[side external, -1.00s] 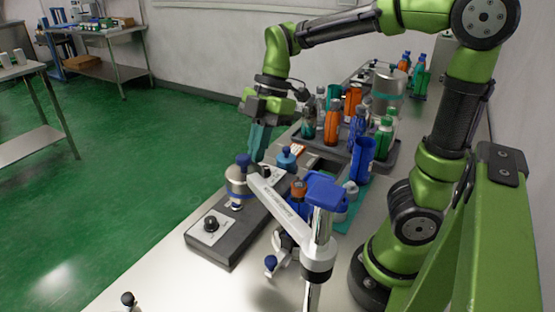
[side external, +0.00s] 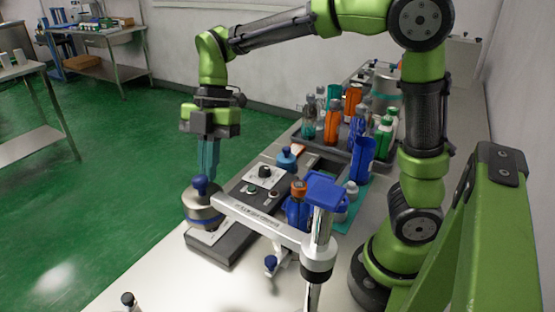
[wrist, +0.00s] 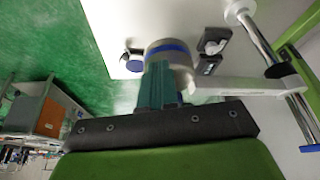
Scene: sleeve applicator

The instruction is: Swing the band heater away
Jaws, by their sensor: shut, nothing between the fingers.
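The band heater (side external: 204,217) is a silver drum with a blue band and a blue knob (side external: 200,185) on top. It hangs at the left end of a grey swing arm (side external: 260,222) pivoting on a post (side external: 318,255) with a blue cap. The heater is over the front-left end of the dark control box (side external: 225,245). My gripper (side external: 208,178) points down with teal fingers shut and empty, just behind the heater. In the wrist view, the fingers (wrist: 157,70) overlap the heater (wrist: 170,48); I cannot tell whether they touch.
A bottle with an orange cap (side external: 299,188) stands in a blue holder behind the swing arm. A blue-topped jar (side external: 287,160) stands behind the control box. A tray of bottles (side external: 385,150) lies farther back.

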